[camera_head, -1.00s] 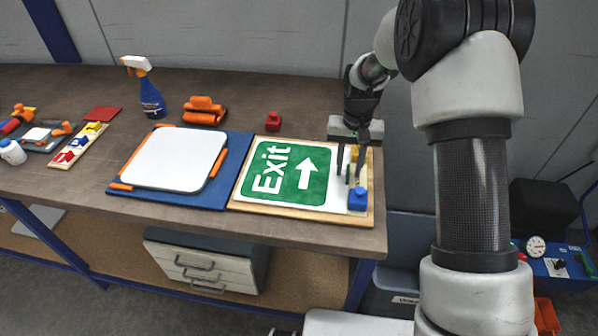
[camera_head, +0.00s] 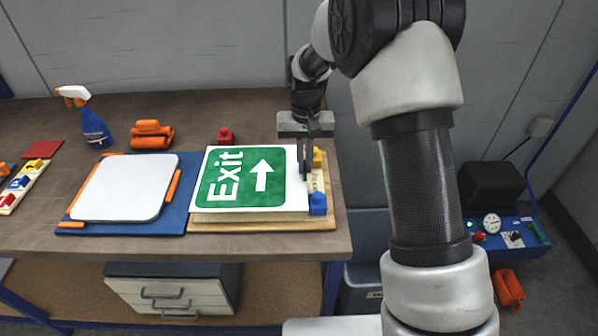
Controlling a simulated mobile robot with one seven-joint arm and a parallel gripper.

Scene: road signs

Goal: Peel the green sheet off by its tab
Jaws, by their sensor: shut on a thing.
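The green Exit sheet (camera_head: 240,196) has a white arrow and lettering on a white border. It is over the wooden board (camera_head: 262,226) on the right of the bench. Its right side appears raised, with the board's bare pale surface (camera_head: 317,183) showing at the right. My gripper (camera_head: 292,172) points down at the sheet's right edge and is shut on the green tab there. The tab itself is mostly hidden by the fingers. A blue block (camera_head: 318,204) and a yellow block (camera_head: 318,158) sit at the board's right side.
A white panel on a blue base (camera_head: 178,222) lies left of the board. The bench's right edge is close to the board.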

